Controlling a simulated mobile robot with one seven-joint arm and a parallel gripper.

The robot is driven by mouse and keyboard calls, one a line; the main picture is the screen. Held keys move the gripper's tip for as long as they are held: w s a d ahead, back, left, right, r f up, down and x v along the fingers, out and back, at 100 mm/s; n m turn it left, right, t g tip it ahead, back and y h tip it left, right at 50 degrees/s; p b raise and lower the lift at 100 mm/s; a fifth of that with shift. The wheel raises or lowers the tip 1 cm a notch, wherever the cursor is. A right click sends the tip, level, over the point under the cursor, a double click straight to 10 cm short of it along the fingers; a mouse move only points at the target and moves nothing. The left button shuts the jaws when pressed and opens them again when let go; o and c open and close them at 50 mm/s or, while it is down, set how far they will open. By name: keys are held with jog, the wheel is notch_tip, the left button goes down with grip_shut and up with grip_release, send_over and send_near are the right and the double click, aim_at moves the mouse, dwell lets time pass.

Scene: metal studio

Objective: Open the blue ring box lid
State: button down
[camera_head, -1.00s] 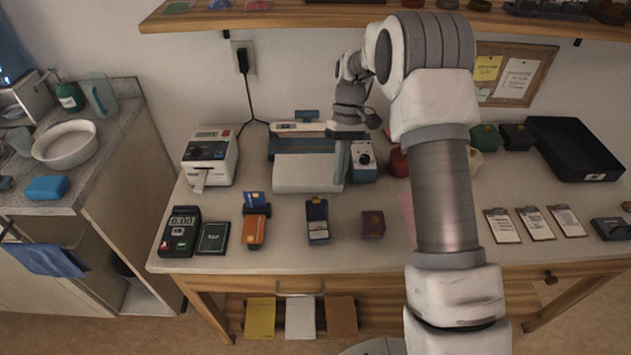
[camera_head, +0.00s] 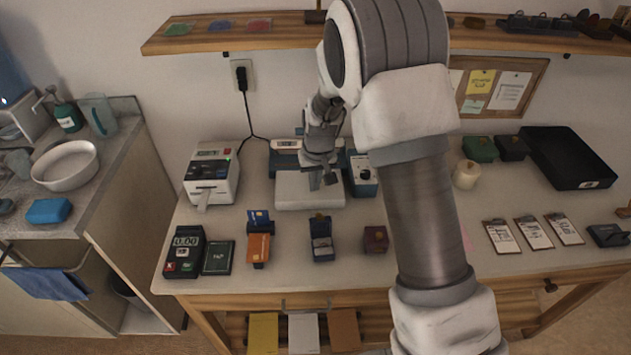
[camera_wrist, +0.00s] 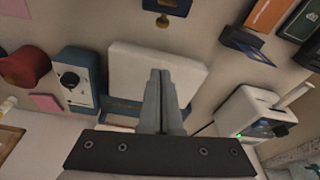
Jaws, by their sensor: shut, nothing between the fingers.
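The blue ring box (camera_head: 321,252) stands near the front of the table. In the wrist view, part of the dark blue box (camera_wrist: 172,5) with a gold knob shows at the top edge, cut off by the frame. My gripper (camera_head: 322,183) is behind the box, over the white plate of the scale (camera_head: 300,203). In the wrist view my gripper (camera_wrist: 160,74) points down with its fingers together and empty. It is apart from the box.
A dark red box (camera_head: 376,240) stands right of the blue box. A card holder (camera_head: 258,248), a payment terminal (camera_head: 184,251) and a label printer (camera_head: 211,172) are to the left. A blue-and-white device (camera_head: 362,175) is beside the scale. Bare table lies between scale and box.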

aim_at(318, 215)
jog(key=x, duration=0.5)
jog(key=shift+f, duration=0.6)
jog(key=shift+s+d+r, duration=0.15)
jog(key=shift+s, duration=0.75)
jog(key=shift+s+d+r, duration=0.15)
jog(key=shift+s+d, duration=0.05)
jog(key=shift+s, duration=0.7)
jog(key=shift+s, duration=0.15)
jog(key=shift+s+d+r, duration=0.1)
jog(key=shift+s+r, duration=0.1)
jog(key=shift+s, duration=0.25)
jog(key=shift+s+d+r, duration=0.1)
jog(key=shift+s+r, duration=0.15)
jog(key=shift+s, duration=0.15)
jog(key=shift+r, duration=0.1)
jog(key=shift+p+v, duration=0.35)
jog(key=shift+v, duration=0.55)
jog(key=a+p+v, duration=0.1)
jog(key=v, duration=1.6)
jog(key=shift+w+d, duration=0.2)
jog(key=shift+d, duration=0.2)
